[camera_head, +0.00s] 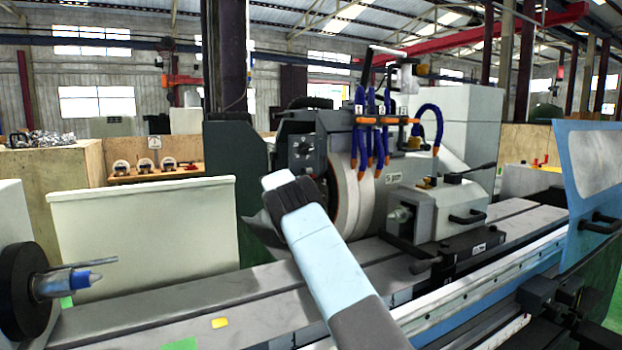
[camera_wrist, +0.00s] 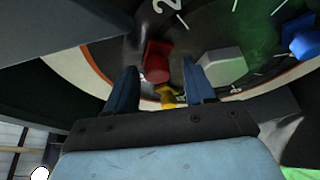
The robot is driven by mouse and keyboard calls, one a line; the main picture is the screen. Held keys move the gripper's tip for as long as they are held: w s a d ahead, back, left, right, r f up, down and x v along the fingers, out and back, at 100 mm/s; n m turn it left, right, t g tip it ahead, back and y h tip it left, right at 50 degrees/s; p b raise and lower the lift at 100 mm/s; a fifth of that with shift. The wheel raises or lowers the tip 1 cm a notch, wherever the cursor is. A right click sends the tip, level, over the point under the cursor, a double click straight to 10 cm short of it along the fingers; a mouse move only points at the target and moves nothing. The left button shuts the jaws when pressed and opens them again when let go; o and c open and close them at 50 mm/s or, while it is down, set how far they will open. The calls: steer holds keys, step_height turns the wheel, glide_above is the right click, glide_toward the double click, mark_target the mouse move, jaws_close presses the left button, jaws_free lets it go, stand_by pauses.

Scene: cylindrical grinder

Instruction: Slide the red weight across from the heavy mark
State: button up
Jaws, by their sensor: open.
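The red weight (camera_wrist: 156,62) is a small block on the dark round face of the wheel hub (camera_wrist: 120,55) in the wrist view. It lies between and slightly beyond the two blue fingertips of my gripper (camera_wrist: 158,76). The gripper is open, with a gap visible beside the weight; I cannot tell whether a finger touches it. A green patch (camera_wrist: 262,62) shows on the dial to the right; I cannot tell whether it is the heavy mark. In the head view my arm covers the hub front, and the weight is hidden.
A grey block (camera_wrist: 223,66) sits just right of the right finger and a blue one (camera_wrist: 303,42) farther right. A yellow piece (camera_wrist: 167,95) lies between the fingers, below the red weight. In the head view, the grinding wheel (camera_head: 366,200) and coolant hoses (camera_head: 380,130) stand beside my arm.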

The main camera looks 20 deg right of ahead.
steer(key=v, duration=1.3)
steer(key=shift+f, duration=0.1)
